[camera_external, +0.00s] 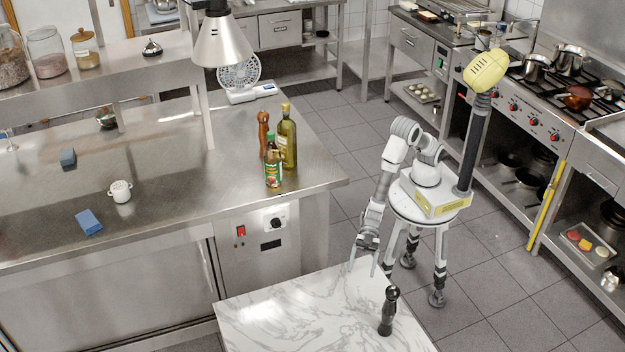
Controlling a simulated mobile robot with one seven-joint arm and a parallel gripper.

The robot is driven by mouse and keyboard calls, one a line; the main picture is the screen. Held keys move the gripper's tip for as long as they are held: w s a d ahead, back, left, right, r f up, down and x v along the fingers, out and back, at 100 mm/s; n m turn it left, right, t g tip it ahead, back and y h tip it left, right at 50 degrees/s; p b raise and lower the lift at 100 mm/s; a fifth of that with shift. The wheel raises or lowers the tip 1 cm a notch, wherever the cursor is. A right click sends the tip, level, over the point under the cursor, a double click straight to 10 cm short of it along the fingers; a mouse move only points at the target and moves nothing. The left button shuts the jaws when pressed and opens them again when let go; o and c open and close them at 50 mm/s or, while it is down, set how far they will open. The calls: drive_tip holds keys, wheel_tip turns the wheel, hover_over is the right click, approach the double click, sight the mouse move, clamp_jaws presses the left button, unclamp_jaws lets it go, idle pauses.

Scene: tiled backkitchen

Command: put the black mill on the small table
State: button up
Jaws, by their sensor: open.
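The black mill (388,312) stands upright on the white marble-topped small table (290,310), near its right edge. My gripper (363,267) is above the table's far right part, up and to the left of the mill, with its fingers pointing down. The fingers are apart, with nothing seen between them. The gripper and the mill do not appear to touch.
A steel counter (150,200) at left bears a wooden mill (263,133), an oil bottle (288,140), a sauce bottle (273,168), a white pot (121,191) and blue sponges (88,222). A stove (540,100) stands at right. The table's left part is clear.

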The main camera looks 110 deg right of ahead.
drive_tip(key=s+d+r+m+t+h, duration=0.1)
drive_tip(key=d+r+m+h, duration=0.35)
drive_tip(key=d, duration=0.75)
drive_tip(key=d+r+m+h, duration=0.2)
drive_tip(key=d+r+h, duration=0.3)
drive_tip(key=d+r, duration=0.55)
drive_tip(key=s+d+m+g+h, duration=0.1)
drive_tip(key=s+d, duration=0.3)
drive_tip(key=s, duration=0.5)
drive_tip(key=s+d+r+m+g+h, duration=0.1)
drive_tip(key=s+d+m+g, duration=0.1)
drive_tip(key=s+d, duration=0.3)
drive_tip(key=s+d+r+m+g+h, duration=0.1)
drive_tip(key=s+d, duration=0.4)
drive_tip(key=s, duration=0.8)
drive_tip(key=shift+s+r+m+g, duration=0.15)
drive_tip(key=shift+m+g, duration=0.35)
drive_tip(key=shift+m, duration=0.15)
drive_tip(key=shift+d, duration=0.1)
wheel_tip(320, 180, up, 18)
drive_tip(key=p, duration=1.8)
drive_tip(key=shift+r, duration=0.15)
